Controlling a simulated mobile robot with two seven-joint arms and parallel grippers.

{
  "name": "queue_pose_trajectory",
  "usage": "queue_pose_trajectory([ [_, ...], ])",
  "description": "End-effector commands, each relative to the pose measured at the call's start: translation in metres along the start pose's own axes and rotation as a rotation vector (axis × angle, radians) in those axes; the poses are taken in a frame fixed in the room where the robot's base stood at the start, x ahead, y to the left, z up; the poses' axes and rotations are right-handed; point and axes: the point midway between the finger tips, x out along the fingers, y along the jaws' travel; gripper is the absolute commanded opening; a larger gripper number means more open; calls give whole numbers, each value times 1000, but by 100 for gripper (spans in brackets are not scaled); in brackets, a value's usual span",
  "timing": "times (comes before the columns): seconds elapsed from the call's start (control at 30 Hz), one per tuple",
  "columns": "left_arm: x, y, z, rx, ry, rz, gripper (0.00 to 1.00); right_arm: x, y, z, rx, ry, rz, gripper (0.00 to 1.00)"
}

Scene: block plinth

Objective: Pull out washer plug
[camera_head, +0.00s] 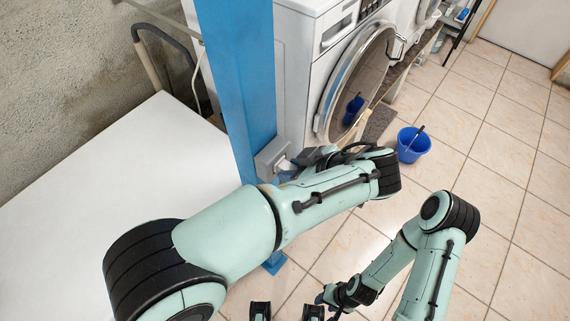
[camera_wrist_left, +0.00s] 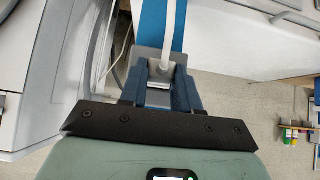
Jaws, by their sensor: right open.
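A grey socket box (camera_head: 270,157) is fixed to the blue post (camera_head: 240,80), low beside the washer. The white plug (camera_wrist_left: 158,72) and its cable (camera_wrist_left: 170,30) show at the socket in the left wrist view. My left gripper (camera_wrist_left: 160,92) is at the socket with one finger on each side of the plug; whether the fingers press on it is unclear. In the head view my left arm partly hides this spot. My right gripper (camera_head: 286,312) is open and empty at the bottom edge.
A white tabletop (camera_head: 100,190) fills the left side. A blue bucket (camera_head: 412,146) stands on the tiled floor (camera_head: 500,170), near a dark mat (camera_head: 379,124). The floor at right is clear. A second machine stands behind the washer.

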Motion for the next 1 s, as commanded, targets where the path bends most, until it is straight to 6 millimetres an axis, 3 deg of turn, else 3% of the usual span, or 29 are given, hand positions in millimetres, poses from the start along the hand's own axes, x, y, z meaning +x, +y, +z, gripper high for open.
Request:
queue_pose_trajectory([
  [1.0, -12, 0, 12, 0, 0, 2, 0, 2, 1, 1, 0, -1, 0, 43],
])
